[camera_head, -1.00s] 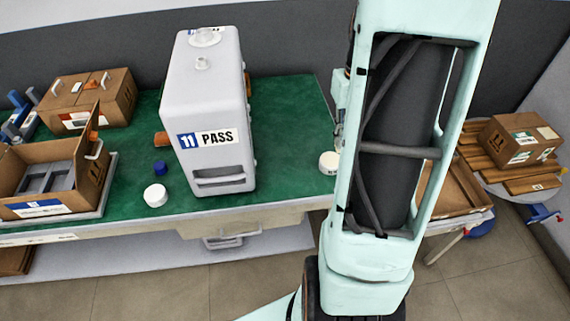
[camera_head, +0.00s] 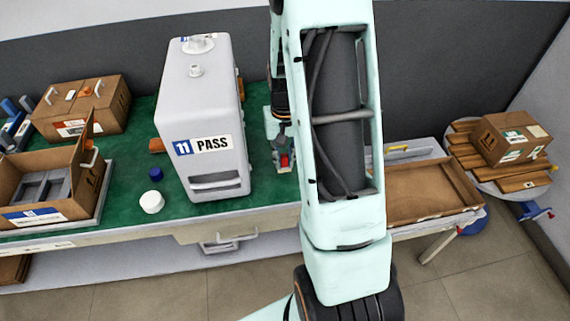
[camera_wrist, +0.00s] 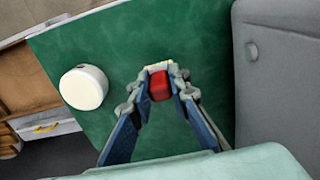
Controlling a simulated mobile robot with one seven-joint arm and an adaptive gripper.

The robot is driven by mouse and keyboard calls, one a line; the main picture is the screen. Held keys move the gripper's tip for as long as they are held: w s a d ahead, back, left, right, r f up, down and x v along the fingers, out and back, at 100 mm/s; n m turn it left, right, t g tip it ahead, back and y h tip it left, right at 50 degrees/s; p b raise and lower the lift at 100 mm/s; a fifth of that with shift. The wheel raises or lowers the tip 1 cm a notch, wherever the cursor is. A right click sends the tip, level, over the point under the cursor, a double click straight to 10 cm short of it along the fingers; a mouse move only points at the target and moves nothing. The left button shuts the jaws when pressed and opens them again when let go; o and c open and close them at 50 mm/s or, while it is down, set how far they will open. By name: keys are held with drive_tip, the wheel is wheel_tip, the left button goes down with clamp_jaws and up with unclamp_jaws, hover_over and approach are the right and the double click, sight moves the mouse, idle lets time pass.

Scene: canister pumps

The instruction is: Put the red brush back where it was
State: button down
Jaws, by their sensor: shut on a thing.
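My gripper (camera_wrist: 158,88) is shut on the red brush (camera_wrist: 159,84), which sits between the fingertips with its pale bristle end showing just beyond them. In the head view my gripper (camera_head: 283,150) hangs over the green mat, just right of the white canister marked 11 PASS (camera_head: 205,130), with a bit of red (camera_head: 284,160) at its tip. I cannot tell whether the brush touches the mat (camera_wrist: 115,45). In the wrist view the canister's grey side (camera_wrist: 275,80) is close on the right, apart from the fingers.
A round white cap (camera_wrist: 83,88) stands left of the gripper in the wrist view; my arm hides it in the head view. Another white cap (camera_head: 151,202) and a blue cap (camera_head: 155,174) stand left of the canister. An open carton (camera_head: 50,190) and wooden tray (camera_head: 425,190) flank the mat.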

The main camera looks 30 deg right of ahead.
sight(285, 155)
drive_tip(key=shift+d+f, duration=0.1)
drive_tip(key=shift+f, duration=1.1)
drive_tip(key=shift+f, duration=0.2)
drive_tip(key=c, duration=1.8)
unclamp_jaws()
drive_tip(key=shift+r, duration=0.2)
wheel_tip(285, 155, up, 12)
drive_tip(key=shift+s+r, duration=0.1)
